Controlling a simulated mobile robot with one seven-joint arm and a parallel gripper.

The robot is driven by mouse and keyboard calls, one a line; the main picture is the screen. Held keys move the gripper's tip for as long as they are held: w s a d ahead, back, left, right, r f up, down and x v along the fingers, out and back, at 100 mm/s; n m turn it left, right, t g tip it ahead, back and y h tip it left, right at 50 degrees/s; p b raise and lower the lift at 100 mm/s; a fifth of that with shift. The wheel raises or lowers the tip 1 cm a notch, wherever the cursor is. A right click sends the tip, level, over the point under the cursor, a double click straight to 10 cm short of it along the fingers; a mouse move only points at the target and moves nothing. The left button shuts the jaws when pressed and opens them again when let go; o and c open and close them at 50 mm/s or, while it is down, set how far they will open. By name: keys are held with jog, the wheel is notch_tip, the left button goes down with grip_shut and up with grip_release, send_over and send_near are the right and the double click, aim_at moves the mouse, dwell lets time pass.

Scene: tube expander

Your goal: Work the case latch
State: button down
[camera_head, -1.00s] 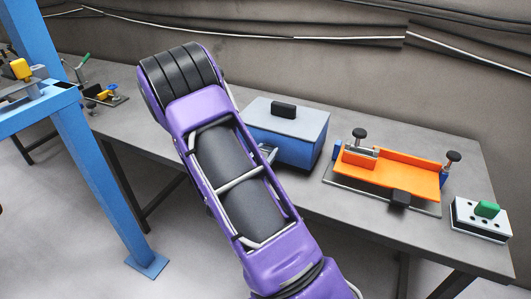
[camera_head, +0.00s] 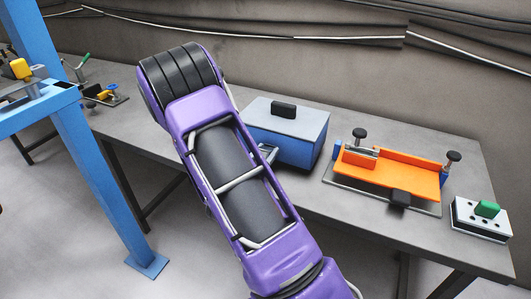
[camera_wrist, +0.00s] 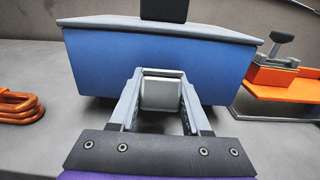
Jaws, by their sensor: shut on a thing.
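The blue case (camera_head: 287,137) with a grey lid (camera_head: 298,115) and a black handle (camera_head: 284,109) stands on the workbench, just right of my arm in the head view. In the wrist view its blue front (camera_wrist: 215,70) fills the upper middle. A light grey latch (camera_wrist: 162,92) sits low on that front. My gripper (camera_wrist: 162,95) is shut on the latch, one finger on each side of it. In the head view my purple arm hides most of the gripper and the latch. The lid lies flat on the case.
An orange tray fixture (camera_head: 400,175) with black knobs stands to the right of the case on the grey bench (camera_head: 345,213). Orange coiled cord (camera_wrist: 18,106) lies left of the case. A blue post (camera_head: 95,165) stands at left.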

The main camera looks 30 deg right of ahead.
jog(key=f+t+h+b, duration=0.1)
jog(key=b, duration=0.2)
jog(key=shift+f, duration=0.1)
jog(key=shift+t+h+b, duration=0.3)
jog(key=shift+h+b, duration=0.1)
jog(key=shift+b, duration=0.55)
jog(key=shift+h, duration=0.3)
jog(key=shift+r, duration=0.2)
jog(key=shift+c, duration=1.8)
grip_release()
jog(key=v, duration=1.7)
jog(key=shift+s, duration=0.2)
jog(key=shift+a, duration=0.15)
